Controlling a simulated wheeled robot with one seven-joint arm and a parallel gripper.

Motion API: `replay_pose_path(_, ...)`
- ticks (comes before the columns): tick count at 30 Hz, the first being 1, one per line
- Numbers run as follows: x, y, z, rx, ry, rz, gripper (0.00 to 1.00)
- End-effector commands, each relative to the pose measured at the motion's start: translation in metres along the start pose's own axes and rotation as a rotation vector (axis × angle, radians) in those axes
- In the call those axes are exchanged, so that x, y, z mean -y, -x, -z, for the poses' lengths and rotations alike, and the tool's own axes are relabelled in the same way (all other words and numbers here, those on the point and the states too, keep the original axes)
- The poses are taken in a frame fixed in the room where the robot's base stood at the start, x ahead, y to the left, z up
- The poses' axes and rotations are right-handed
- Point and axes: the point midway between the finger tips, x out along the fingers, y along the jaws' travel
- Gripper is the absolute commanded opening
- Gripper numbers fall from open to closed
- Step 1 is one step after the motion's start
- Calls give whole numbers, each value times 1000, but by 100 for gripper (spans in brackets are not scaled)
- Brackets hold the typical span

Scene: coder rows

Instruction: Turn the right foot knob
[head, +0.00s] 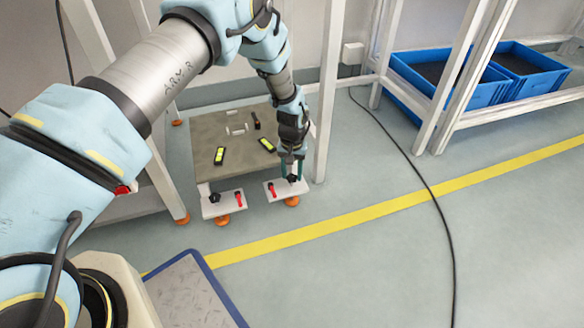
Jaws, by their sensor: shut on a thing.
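The right foot knob (293,178) is a small black knob on a white plate (274,190) at the front right corner of a low grey-brown panel (206,135). My gripper (291,168) points down over it from above, its fingers shut around the knob. The fingers partly hide the knob, and its turn angle cannot be made out. A red lever (272,189) stands on the same plate, just left of the knob. The left foot knob (215,198), also black, sits on the left white plate (222,208) beside another red lever (238,199).
Orange feet (291,201) show under the plates. A white post (326,100) stands close to the right of my gripper. Blue bins (528,72) sit on a rack at the upper right. A black cable (440,225) crosses the open floor by a yellow line (340,217).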

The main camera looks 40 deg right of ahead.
Motion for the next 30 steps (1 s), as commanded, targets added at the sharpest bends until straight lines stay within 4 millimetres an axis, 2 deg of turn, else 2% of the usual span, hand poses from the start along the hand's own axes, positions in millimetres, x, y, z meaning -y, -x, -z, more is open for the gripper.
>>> replay_pose_path(30,-2,-1,0,2,-946,3,0)
